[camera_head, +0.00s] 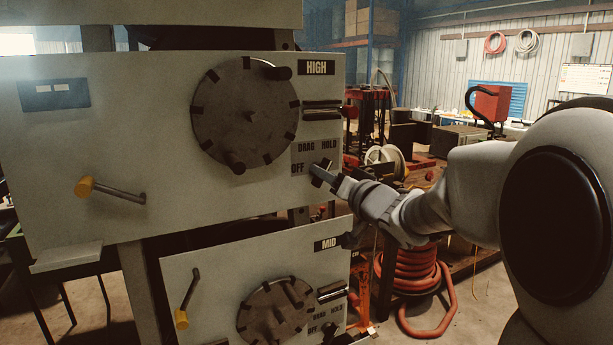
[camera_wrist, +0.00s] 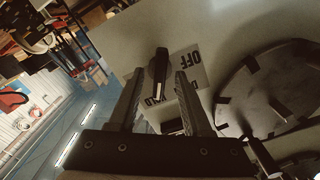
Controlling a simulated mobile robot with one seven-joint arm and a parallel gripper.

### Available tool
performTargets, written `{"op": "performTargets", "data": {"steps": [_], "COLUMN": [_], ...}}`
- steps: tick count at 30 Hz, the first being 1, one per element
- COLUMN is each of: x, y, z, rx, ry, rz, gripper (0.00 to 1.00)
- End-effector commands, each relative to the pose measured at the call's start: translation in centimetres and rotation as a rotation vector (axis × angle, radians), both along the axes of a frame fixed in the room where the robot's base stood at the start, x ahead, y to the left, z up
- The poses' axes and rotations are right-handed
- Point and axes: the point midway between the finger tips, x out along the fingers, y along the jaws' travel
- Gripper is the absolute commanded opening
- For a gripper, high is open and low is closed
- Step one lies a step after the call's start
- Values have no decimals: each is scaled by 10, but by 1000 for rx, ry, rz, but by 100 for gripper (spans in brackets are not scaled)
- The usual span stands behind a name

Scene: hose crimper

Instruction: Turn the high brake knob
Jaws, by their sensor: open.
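The high brake knob (camera_head: 320,171) is a small dark knob at the lower right of the pale panel marked HIGH, beside the OFF, DRAG and HOLD labels. In the wrist view the knob (camera_wrist: 160,66) is a dark bar with a white line. My gripper (camera_head: 333,180) is at the knob, reaching in from the right. In the wrist view its two fingers (camera_wrist: 160,77) are open, one on each side of the knob, with gaps visible. In the head view the gripper partly covers the knob and its labels.
A large dark reel disc (camera_head: 245,115) with pegs is left of the knob, with a yellow-ended crank (camera_head: 110,190) further left. Below is the MID panel (camera_head: 200,290) with its own disc (camera_head: 275,312). A coiled red hose (camera_head: 415,275) lies on the right.

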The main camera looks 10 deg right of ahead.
Motion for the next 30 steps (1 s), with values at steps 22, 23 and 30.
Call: {"op": "performTargets", "data": {"steps": [22, 23, 30], "x": [0, 0, -1], "y": [0, 0, 0], "z": [-1, -1, -3], "rx": [-14, -21, -127], "ry": [-5, -7, -41], "rz": [0, 0, -1], "gripper": [0, 0, 0]}}
